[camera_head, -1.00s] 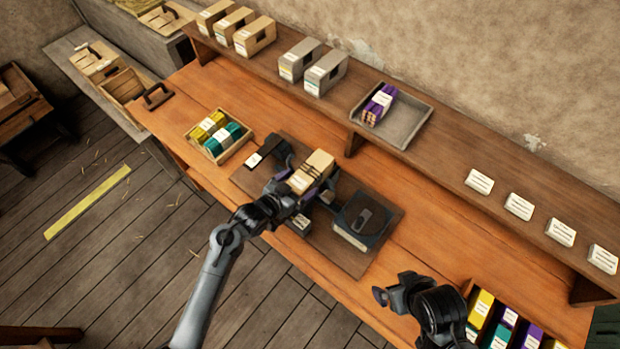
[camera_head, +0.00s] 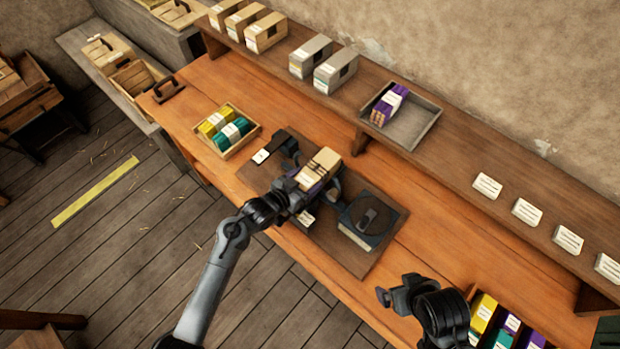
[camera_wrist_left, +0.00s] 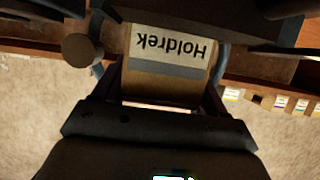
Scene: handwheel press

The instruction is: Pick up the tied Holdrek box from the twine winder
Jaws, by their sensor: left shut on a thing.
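The Holdrek box (camera_head: 324,162) is a tan box with a pale label, over the dark twine winder (camera_head: 283,146) on the bench. In the left wrist view the label of the Holdrek box (camera_wrist_left: 170,47) reads upside down, between the fingers. My left gripper (camera_head: 306,183) is shut on this box. I cannot tell whether the box touches the winder, and the twine is too small to make out. A dark round plate with a knob (camera_head: 367,215) is just right of the box. My right gripper (camera_head: 384,297) is near the bench front, away from the box; its jaws are unclear.
A wooden tray (camera_head: 226,152) of yellow and teal bundles is left of the winder. A grey tray (camera_head: 420,127) with a purple bundle, boxes and white cards stand on the rear shelf (camera_head: 455,170). A bin of coloured packs (camera_head: 503,322) is front right. Bare bench lies between.

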